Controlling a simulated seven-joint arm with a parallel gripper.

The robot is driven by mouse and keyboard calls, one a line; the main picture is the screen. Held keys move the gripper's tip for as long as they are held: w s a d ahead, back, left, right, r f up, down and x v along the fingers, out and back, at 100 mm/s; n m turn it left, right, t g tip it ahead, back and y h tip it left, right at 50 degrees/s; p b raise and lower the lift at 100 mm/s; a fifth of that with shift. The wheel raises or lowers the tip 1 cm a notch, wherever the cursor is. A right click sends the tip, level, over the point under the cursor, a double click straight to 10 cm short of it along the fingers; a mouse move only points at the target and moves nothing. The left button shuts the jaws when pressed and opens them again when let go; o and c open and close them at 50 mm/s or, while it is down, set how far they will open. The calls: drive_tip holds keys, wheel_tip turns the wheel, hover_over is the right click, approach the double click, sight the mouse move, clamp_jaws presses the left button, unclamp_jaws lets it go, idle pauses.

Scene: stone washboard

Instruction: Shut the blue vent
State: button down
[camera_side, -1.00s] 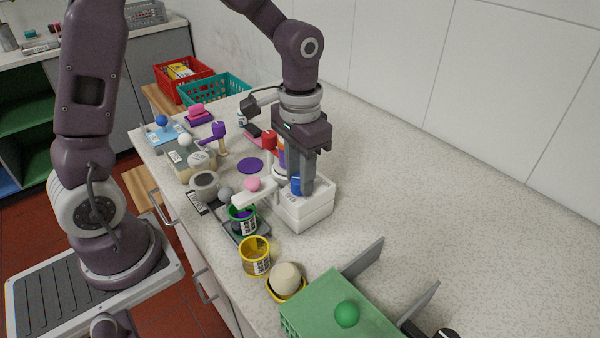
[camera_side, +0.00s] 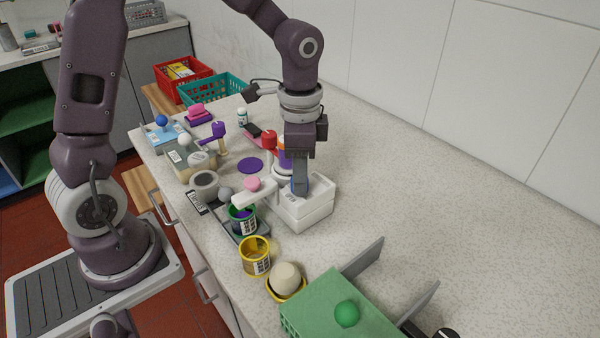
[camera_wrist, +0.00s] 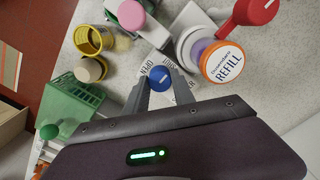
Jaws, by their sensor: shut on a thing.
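The blue vent knob (camera_wrist: 157,79) is a round blue cap in the wrist view, set among printed white labels. One label (camera_wrist: 146,69) reads OPEN; another beside it is too small to read surely. The knob sits on a white block (camera_side: 308,214) on the counter. My gripper (camera_side: 299,187) points straight down over this block. In the wrist view its two fingers stand on either side of the knob, shut on it. In the side view the fingers hide most of the knob. I cannot tell exactly which label the knob points to.
A red-topped post and an orange-rimmed REFILL cap (camera_wrist: 222,62) stand close beside the knob. A pink knob on a white arm (camera_side: 253,184), a green cup (camera_side: 242,222) and a yellow cup (camera_side: 254,258) are nearby. A green box (camera_side: 325,305) is in front. The counter at right is clear.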

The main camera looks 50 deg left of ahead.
idle(0.4)
drive_tip(key=c, duration=1.3)
unclamp_jaws()
drive_tip(key=shift+c, duration=0.2)
drive_tip(key=shift+r, duration=0.1)
wheel_tip(320, 180, up, 6)
drive_tip(key=shift+r, duration=0.5)
